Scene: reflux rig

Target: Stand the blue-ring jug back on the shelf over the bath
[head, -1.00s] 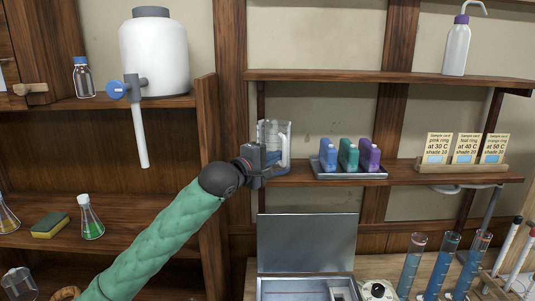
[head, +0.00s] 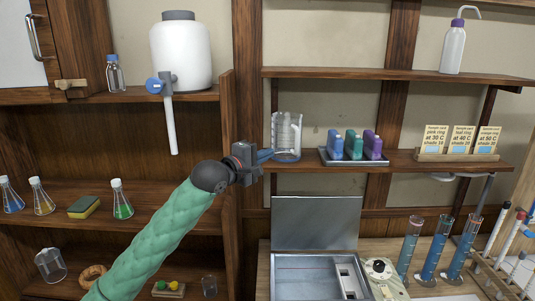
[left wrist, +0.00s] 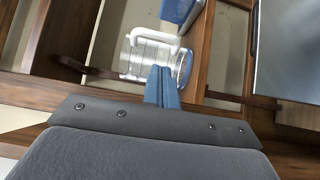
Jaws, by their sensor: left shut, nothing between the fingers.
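The clear jug (head: 286,133) with a blue band at its base stands upright on the middle shelf (head: 400,162), near its left end. Below that shelf is the open metal bath (head: 284,287) with its lid (head: 315,223) raised. My left gripper (head: 264,155) is shut and empty, its blue fingertips just left of the jug's base. In the left wrist view the jug (left wrist: 140,57), its white handle and blue ring show just beyond the shut fingers (left wrist: 163,85). I cannot tell whether the fingertips touch it. My right gripper is not in view.
A tray of blue, green and purple bottles (head: 353,146) stands right of the jug, then a rack of sample cards (head: 459,143). An upper shelf (head: 390,75) runs above. A wooden upright (head: 227,170) stands behind my left arm. Tall blue-filled cylinders (head: 437,250) stand lower right.

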